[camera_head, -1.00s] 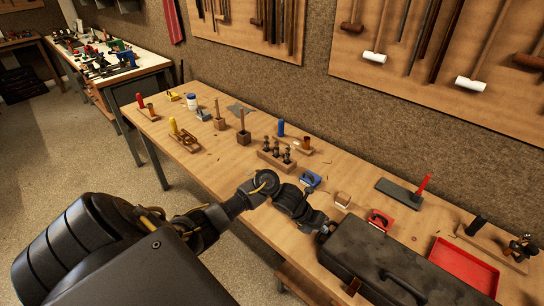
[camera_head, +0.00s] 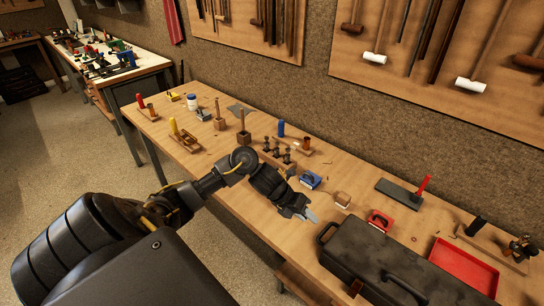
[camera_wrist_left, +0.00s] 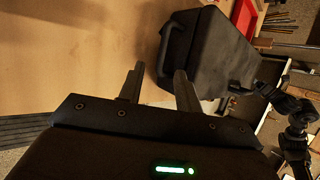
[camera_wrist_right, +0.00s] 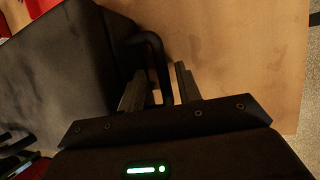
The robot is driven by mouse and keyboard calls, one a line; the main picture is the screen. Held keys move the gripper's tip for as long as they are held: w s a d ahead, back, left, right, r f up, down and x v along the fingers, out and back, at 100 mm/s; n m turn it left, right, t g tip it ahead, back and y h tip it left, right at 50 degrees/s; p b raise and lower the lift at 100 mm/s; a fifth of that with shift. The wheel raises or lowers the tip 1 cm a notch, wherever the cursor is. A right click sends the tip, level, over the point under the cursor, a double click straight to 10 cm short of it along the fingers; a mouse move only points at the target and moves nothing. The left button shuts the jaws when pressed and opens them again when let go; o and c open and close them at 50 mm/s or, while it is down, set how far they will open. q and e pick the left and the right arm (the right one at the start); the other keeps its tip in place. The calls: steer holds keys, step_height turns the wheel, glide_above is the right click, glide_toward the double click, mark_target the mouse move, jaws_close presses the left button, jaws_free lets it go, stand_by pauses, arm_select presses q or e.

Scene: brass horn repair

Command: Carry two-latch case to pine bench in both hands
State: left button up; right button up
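The dark two-latch case (camera_head: 365,248) lies flat on a light wood bench (camera_head: 265,215), at the front right in the head view. A loop handle (camera_head: 327,232) stands out from its left end. My left gripper (camera_head: 312,216) is open and empty, just off that handle; the left wrist view shows the handle (camera_wrist_left: 165,48) beyond its parted fingers (camera_wrist_left: 160,88).
A red tray (camera_head: 463,265) and a red-handled block (camera_head: 380,221) sit behind the case. Several small tools and a blue-handled block (camera_head: 310,180) lie along the bench. Another cluttered bench (camera_head: 110,70) stands at the back left, with open floor (camera_head: 75,150) before it.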

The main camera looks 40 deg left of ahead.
arm_select(q)
steer(key=shift+v, duration=1.15)
arm_select(e)
steer(key=v, duration=1.2)
